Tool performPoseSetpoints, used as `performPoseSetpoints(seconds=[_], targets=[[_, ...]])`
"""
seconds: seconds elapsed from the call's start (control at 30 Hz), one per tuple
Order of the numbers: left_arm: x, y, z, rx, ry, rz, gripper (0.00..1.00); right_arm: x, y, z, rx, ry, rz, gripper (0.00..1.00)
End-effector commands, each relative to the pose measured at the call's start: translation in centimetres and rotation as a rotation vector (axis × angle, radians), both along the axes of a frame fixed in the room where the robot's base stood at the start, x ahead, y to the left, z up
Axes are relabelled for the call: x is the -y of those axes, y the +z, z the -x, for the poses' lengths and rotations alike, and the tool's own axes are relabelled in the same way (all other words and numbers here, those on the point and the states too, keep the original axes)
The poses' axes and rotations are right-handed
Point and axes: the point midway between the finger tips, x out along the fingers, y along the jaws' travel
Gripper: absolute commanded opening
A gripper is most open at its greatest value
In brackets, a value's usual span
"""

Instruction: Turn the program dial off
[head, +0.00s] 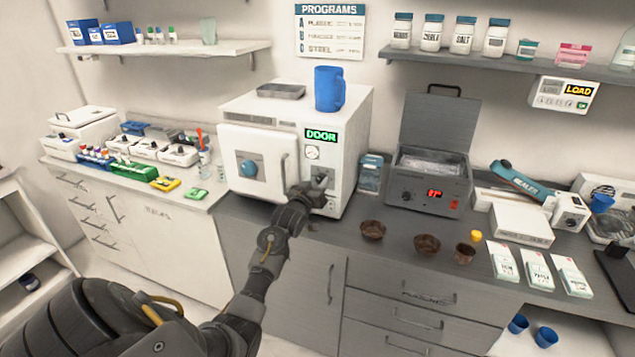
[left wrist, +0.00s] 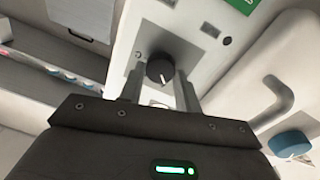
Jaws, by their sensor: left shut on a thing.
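The program dial (left wrist: 160,68) is a black round knob with a white pointer mark, on the white front of the autoclave (head: 264,135). In the left wrist view it sits between the two fingers of my left gripper (left wrist: 161,88). In the head view my left gripper (head: 315,188) is at the right part of the autoclave front, below a small round gauge (head: 312,153), and mostly covers the dial. The gripper is shut on the dial. A green display (head: 321,135) above reads DOOR. My right gripper is not in view.
The autoclave door (head: 250,165) has a blue knob and a vertical handle just left of my gripper. A blue mug (head: 328,88) and a metal tray (head: 281,90) stand on top. Brown bowls (head: 373,230) stand on the counter to the right. A PROGRAMS chart (head: 330,32) hangs behind.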

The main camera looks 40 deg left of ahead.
Motion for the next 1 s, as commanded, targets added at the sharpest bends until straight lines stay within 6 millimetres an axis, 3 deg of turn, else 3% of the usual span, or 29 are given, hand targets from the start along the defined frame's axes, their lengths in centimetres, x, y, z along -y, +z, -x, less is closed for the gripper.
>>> performPoseSetpoints(seconds=[0.6,1.0], targets=[[-0.1,0.0,0.0,0.185,0.001,0.524,0.10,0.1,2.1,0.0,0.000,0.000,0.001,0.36],[-0.1,-0.1,0.0,0.249,0.000,0.706,0.10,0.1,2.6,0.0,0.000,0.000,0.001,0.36]])
